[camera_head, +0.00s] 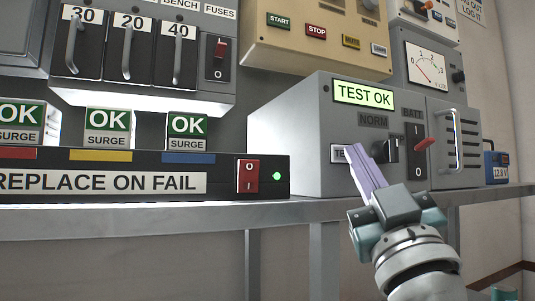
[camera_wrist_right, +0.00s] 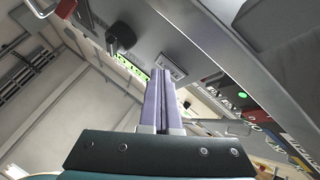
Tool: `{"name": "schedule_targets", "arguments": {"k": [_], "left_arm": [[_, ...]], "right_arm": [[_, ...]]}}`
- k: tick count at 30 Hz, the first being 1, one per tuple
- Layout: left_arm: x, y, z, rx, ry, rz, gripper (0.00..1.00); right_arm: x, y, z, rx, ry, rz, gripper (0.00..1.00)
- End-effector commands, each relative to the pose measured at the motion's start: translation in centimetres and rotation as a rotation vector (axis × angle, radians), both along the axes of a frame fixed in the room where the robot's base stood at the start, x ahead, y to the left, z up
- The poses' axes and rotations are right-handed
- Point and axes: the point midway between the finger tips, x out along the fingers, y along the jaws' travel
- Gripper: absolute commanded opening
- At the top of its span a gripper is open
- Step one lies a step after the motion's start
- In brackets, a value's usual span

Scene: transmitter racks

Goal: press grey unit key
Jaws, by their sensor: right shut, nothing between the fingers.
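The grey unit (camera_head: 305,150) stands on the shelf right of centre in the head view. Its green display (camera_head: 363,94) reads TEST OK. Below it, a small pale key (camera_head: 338,153) labelled TE… is partly hidden by my right gripper (camera_head: 352,150). The gripper is shut and empty, with its purple fingertips in front of the key's right part. In the right wrist view the shut fingers (camera_wrist_right: 160,74) point towards the panel, close to the pale key (camera_wrist_right: 173,66). I cannot tell whether they touch it. My left gripper is not in view.
A black NORM knob (camera_head: 391,149) and a red-handled BATT switch (camera_head: 420,146) lie just right of the fingers. To the left is a black strip (camera_head: 222,164) with a red rocker switch (camera_head: 248,176). The shelf edge (camera_head: 150,222) runs below.

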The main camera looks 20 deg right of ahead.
Motion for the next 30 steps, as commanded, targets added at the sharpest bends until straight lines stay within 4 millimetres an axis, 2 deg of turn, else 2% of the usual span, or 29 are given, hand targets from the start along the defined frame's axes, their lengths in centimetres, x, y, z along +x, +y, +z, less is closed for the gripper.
{"name": "schedule_targets", "arguments": {"k": [9,20,30], "left_arm": [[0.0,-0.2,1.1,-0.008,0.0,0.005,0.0],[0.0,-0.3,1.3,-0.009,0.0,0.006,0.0],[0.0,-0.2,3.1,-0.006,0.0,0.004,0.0]], "right_arm": [[-1.4,-0.1,0.1,-0.001,0.002,0.0,0.0],[-1.7,-0.1,0.1,-0.001,0.002,0.0,0.0],[-5.0,-0.4,0.2,0.0,0.004,0.0,0.0]]}}
